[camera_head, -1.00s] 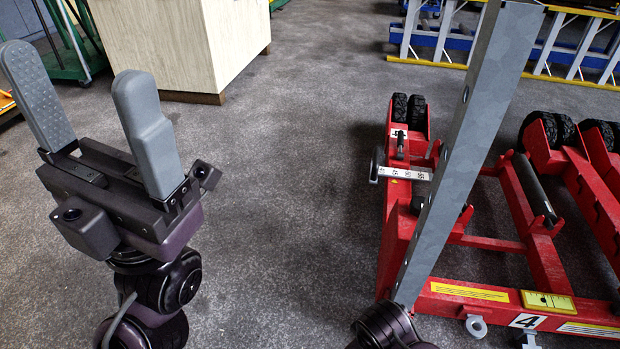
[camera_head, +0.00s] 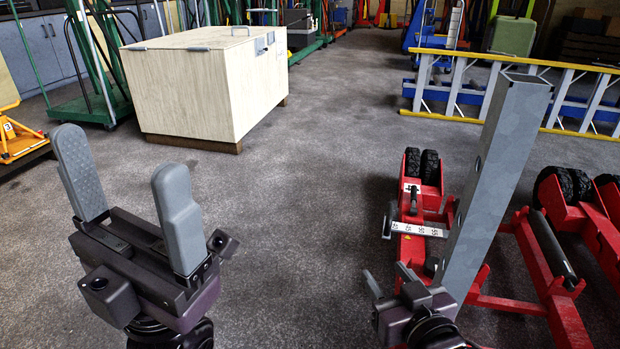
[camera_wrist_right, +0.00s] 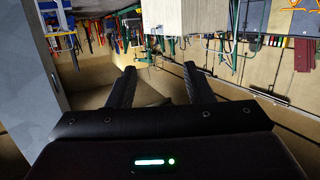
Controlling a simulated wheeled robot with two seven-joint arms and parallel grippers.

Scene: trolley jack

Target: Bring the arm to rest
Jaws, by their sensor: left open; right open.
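My left gripper (camera_head: 130,200) is upright at the left of the head view, its two grey fingers wide apart with nothing between them. My right gripper (camera_head: 395,284) is low in the head view, just left of the grey metal post's lower part. Its fingers also show apart and empty in the right wrist view (camera_wrist_right: 160,88). The red trolley jack (camera_head: 418,245) stands on the floor beyond the right gripper, with black wheels and a numbered lever. The tall grey post (camera_head: 497,165) hides part of it. I cannot tell whether the right gripper touches the post.
A pale wooden crate (camera_head: 190,90) stands at the back left. An orange stand (camera_head: 18,132) is at the left edge. The grey floor (camera_head: 310,150) between the crate and the jack is clear.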

